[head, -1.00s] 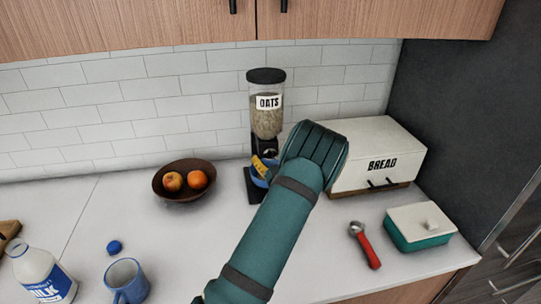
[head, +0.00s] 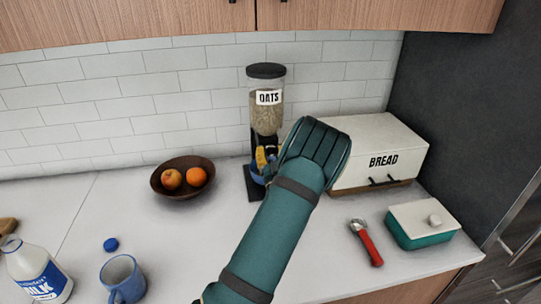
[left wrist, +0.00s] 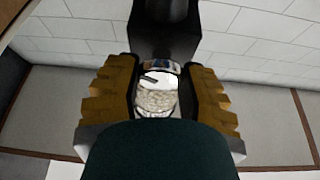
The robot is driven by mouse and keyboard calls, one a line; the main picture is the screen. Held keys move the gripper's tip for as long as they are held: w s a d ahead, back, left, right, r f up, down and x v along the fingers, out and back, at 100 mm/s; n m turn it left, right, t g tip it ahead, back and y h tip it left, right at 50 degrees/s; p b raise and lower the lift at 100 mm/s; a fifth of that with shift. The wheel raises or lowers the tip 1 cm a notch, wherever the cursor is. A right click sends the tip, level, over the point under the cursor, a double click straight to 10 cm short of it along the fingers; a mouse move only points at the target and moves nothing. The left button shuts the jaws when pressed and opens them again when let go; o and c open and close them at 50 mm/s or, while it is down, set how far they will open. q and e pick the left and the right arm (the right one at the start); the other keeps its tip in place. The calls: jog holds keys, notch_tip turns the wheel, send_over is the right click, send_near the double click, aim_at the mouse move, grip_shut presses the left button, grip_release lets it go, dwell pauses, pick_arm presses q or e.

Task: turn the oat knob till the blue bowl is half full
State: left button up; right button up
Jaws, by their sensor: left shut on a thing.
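The oat dispenser (head: 266,115), a clear hopper labelled OATS with a black lid and stand, stands against the tiled wall. My left gripper (head: 266,161) is at the front of its stand, shut on the oat knob, which its fingers hide in the head view. The blue bowl (head: 256,180) shows only as a small blue part below the fingers; its fill is hidden. In the left wrist view, the yellow fingers of my left gripper (left wrist: 160,85) flank a round, pale, speckled shape that I cannot identify surely. My right gripper is not in view.
A brown fruit bowl (head: 160,188) is left of the dispenser, the bread box (head: 360,150) right. A red-handled tool (head: 368,245) and a teal butter dish (head: 424,233) lie right; the milk bottle (head: 38,275) and blue mug (head: 122,277) stand front left.

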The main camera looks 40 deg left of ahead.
pick_arm(q)
jog(key=shift+r, duration=0.1)
jog(key=o, duration=1.2)
jog(key=shift+a, duration=0.1)
jog(key=v, duration=0.7)
jog(key=shift+s+d, duration=0.15)
jog(key=shift+d, duration=0.05)
